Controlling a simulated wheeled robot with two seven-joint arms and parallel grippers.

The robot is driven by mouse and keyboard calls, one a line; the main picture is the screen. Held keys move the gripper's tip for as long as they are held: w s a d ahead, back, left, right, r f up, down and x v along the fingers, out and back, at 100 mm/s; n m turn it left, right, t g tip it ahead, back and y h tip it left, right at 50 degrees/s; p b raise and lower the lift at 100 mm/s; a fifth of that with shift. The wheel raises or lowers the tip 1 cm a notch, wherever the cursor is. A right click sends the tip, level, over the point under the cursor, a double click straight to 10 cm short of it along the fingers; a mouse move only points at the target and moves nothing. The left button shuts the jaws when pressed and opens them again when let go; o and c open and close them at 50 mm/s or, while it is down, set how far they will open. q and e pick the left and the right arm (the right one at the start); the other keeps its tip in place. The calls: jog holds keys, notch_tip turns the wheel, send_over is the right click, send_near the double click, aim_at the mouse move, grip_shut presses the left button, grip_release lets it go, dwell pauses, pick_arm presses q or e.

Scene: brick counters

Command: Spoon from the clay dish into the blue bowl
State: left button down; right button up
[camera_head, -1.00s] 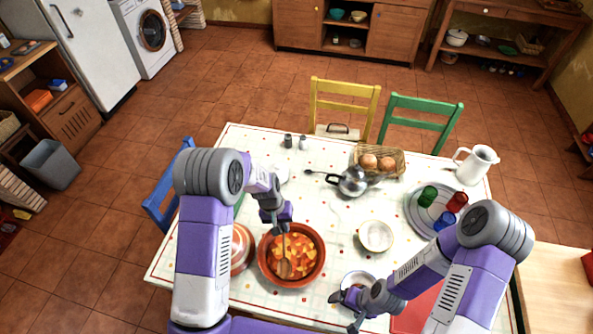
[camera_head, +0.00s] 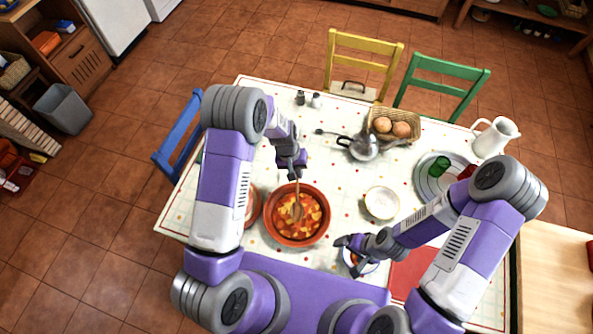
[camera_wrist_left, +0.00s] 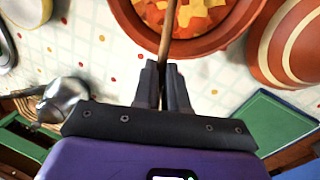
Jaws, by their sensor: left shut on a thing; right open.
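The clay dish (camera_head: 270,226) holds a red and orange stew with chunks. My left gripper (camera_head: 296,172) is shut on the handle of a wooden spoon (camera_head: 298,190), above the dish's far side. The spoon's head is down in the stew. In the left wrist view the handle (camera_wrist_left: 168,32) runs from between the left fingertips (camera_wrist_left: 165,68) into the dish (camera_wrist_left: 208,44). My right gripper (camera_head: 347,254) is open at a small bluish-white bowl (camera_head: 373,268), partly hiding it. Some orange-red content shows in that bowl. I cannot tell whether the fingers touch its rim.
A cream bowl (camera_head: 382,203) stands right of the dish. A striped clay piece (camera_wrist_left: 285,45) is beside the dish, mostly behind my left arm in the head view. Further back are a metal kettle (camera_head: 363,148), an egg basket (camera_head: 411,117) and a white jug (camera_head: 495,138).

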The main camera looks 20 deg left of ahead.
aim_at(297, 181)
pick_arm(q)
jog(key=shift+a+b+x, duration=0.15)
jog(key=shift+b+x, duration=0.3)
jog(key=shift+x, duration=0.3)
jog(key=shift+a+b+x, duration=0.15)
jog(key=shift+b+x, duration=0.25)
jog(key=shift+x, duration=0.35)
pick_arm(e)
jog(key=shift+f, duration=0.95)
pick_arm(q)
jog(key=shift+a+b+x, duration=0.2)
jog(key=shift+b+x, duration=0.75)
jog(key=shift+x, duration=0.1)
jog(key=shift+a+b+x, duration=0.25)
jog(key=shift+b+x, duration=0.65)
jog(key=shift+x, duration=0.15)
pick_arm(e)
jog(key=shift+f, duration=1.8)
pick_arm(q)
jog(key=shift+w, duration=0.1)
